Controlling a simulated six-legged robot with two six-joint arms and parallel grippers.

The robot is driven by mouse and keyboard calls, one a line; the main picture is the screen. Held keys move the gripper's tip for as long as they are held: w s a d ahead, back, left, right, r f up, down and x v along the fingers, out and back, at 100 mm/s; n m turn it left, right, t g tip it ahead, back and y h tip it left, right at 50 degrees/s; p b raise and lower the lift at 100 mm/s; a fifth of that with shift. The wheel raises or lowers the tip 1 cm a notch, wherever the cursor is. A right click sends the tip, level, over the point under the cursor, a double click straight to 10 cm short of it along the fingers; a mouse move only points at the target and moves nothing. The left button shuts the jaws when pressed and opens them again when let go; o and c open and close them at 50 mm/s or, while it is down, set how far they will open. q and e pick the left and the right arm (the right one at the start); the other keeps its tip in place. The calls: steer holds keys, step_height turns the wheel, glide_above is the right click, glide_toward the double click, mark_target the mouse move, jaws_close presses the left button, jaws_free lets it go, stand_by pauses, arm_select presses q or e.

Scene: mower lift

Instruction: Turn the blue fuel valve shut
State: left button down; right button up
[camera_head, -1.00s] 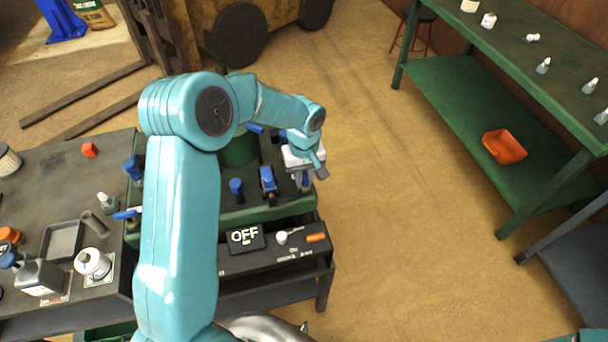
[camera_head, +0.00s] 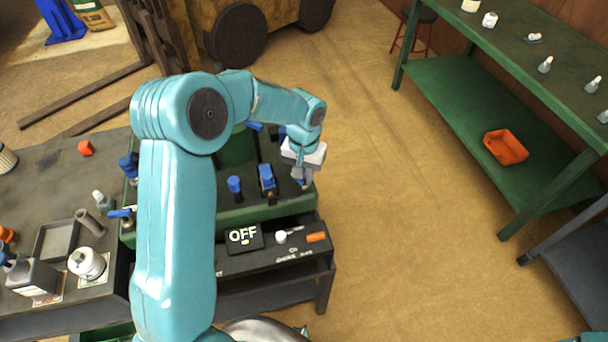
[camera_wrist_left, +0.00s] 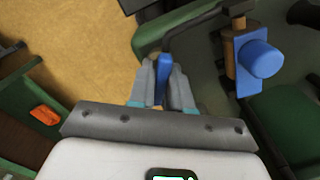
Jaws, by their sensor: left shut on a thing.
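My left gripper (camera_head: 300,180) reaches over the right end of a green machine deck (camera_head: 230,214). In the left wrist view, its two grey fingers (camera_wrist_left: 163,85) are shut on a slim blue lever (camera_wrist_left: 164,66), which I take to be the fuel valve handle. The lever stands at the edge of the green deck, by a dark bent pipe. In the head view, the wrist and fingers mostly hide the lever. The valve body below it is hidden. My right gripper is not in view.
A blue-capped fitting (camera_wrist_left: 262,58) stands close beside the held lever. Other blue-topped parts (camera_head: 235,186) stand on the deck. An OFF sign (camera_head: 243,237) is on the dark front shelf. A bench (camera_head: 62,170) with bottles is at left. Open floor (camera_head: 400,240) lies to the right.

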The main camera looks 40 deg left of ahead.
arm_select(q)
steer(key=m, duration=0.5)
steer(key=shift+r+m, duration=0.1)
steer(key=shift+m, duration=0.2)
steer(key=m, duration=0.5)
steer(key=shift+w, duration=0.1)
steer(key=shift+m, duration=0.4)
steer(key=c, duration=1.2)
jaws_free()
steer(key=shift+o, duration=0.3)
steer(key=shift+r, duration=0.1)
step_height(320, 180, up, 16)
steer(key=shift+s, duration=0.25)
